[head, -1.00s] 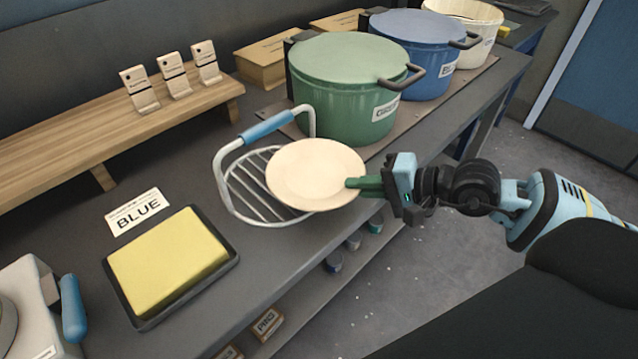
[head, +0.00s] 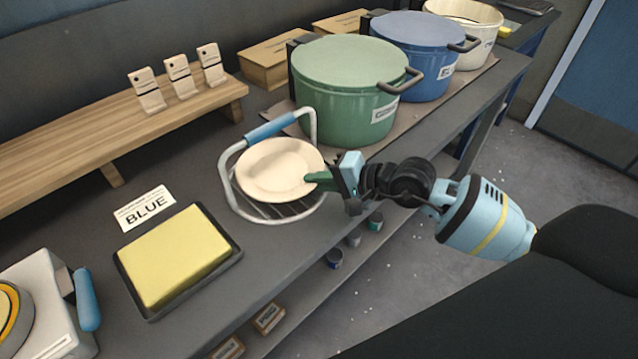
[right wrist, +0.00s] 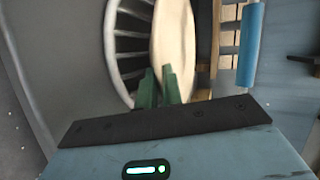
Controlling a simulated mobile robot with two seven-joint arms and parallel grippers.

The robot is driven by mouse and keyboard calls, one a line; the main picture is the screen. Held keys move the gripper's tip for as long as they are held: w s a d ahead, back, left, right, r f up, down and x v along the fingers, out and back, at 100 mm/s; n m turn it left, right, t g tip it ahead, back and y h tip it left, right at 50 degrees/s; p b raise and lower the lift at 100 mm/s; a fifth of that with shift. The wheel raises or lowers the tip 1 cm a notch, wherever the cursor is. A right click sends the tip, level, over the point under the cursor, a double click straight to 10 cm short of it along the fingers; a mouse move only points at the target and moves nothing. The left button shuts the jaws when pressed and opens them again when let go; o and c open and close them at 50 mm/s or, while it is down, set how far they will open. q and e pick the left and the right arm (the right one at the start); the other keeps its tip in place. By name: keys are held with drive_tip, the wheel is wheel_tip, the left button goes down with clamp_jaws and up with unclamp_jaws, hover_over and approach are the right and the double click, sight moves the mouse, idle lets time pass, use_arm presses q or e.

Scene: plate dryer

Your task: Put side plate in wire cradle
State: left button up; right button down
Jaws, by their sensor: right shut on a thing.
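The cream side plate (head: 278,168) is over the wire cradle (head: 246,211) in the head view, covering much of its wire base. My right gripper (head: 314,179) is shut on the plate's right edge. In the right wrist view the plate (right wrist: 174,50) shows nearly edge-on between the green fingertips (right wrist: 158,88), with the cradle's wires (right wrist: 128,45) beside it. I cannot tell whether the plate touches the cradle. The cradle has a blue handle (head: 270,127) at its back. My left gripper is not in view.
A green pot (head: 345,95) stands close behind the cradle, with a blue pot (head: 425,55) beyond. A yellow block (head: 178,258) in a dark tray and a BLUE card (head: 146,208) lie at left. A wooden rack (head: 130,125) stands at the back.

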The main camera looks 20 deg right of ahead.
drive_tip(key=shift+f, duration=0.5)
drive_tip(key=shift+f, duration=0.15)
drive_tip(key=c, duration=2)
unclamp_jaws()
drive_tip(key=shift+f, duration=0.2)
drive_tip(key=shift+o, duration=0.9)
drive_tip(key=shift+r, duration=0.1)
drive_tip(key=shift+r, duration=0.2)
drive_tip(key=b+v, duration=0.1)
drive_tip(key=v, duration=1.1)
